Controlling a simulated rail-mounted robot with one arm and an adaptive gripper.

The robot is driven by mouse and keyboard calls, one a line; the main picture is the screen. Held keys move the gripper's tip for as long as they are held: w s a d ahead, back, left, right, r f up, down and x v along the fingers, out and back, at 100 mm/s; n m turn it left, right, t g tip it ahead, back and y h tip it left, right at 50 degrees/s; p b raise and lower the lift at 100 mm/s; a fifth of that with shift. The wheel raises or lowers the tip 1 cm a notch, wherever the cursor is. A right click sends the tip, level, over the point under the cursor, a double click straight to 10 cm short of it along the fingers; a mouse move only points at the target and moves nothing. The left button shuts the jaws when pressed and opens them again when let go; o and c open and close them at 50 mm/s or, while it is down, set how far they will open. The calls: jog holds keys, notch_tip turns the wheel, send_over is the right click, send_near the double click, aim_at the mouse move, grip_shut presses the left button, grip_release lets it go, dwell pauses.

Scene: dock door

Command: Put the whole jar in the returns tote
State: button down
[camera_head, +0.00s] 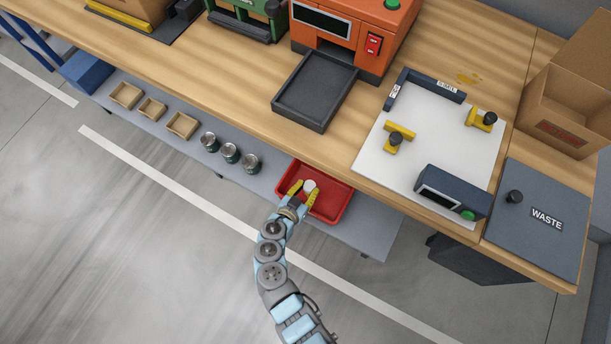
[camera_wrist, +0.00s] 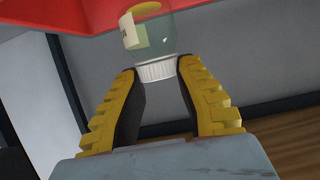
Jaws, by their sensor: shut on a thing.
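The jar (camera_head: 309,186) shows its white lid between my gripper's fingertips in the head view. In the wrist view the jar (camera_wrist: 149,33) is clear glass with a pale label, a yellow patch at its far end and a white ribbed lid. My gripper (camera_head: 303,193) is shut on it at the lid; its yellow fingers also show in the wrist view (camera_wrist: 157,72). A red tote (camera_head: 337,203), unlabelled in view, sits on the grey lower shelf. The jar overlaps the tote in both views; whether it touches the tote's floor I cannot tell.
Several lidded jars or cans (camera_head: 230,152) stand on the shelf (camera_head: 368,238) left of the tote, with small wooden trays (camera_head: 152,108) farther left. The wooden bench (camera_head: 235,85) overhangs behind, with a black tray (camera_head: 315,90) and a waste lid (camera_head: 535,225). The front floor is clear.

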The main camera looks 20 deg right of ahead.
jog(key=w+f+b, duration=0.1)
jog(key=w+f, duration=0.1)
jog(key=w, duration=0.1)
jog(key=w+d+f+b, duration=0.1)
jog(key=w+f+b, duration=0.1)
jog(key=w+f, duration=0.1)
jog(key=w+d+f+b, duration=0.1)
jog(key=w+f, duration=0.1)
jog(key=f, duration=0.1)
jog(key=shift+w+f+b, duration=0.1)
jog(key=shift+w+b, duration=0.25)
jog(key=shift+w, duration=0.05)
jog(key=shift+f+b, duration=0.75)
jog(key=shift+f, duration=0.6)
jog(key=shift+f, duration=0.1)
jog(key=c, duration=0.8)
grip_release()
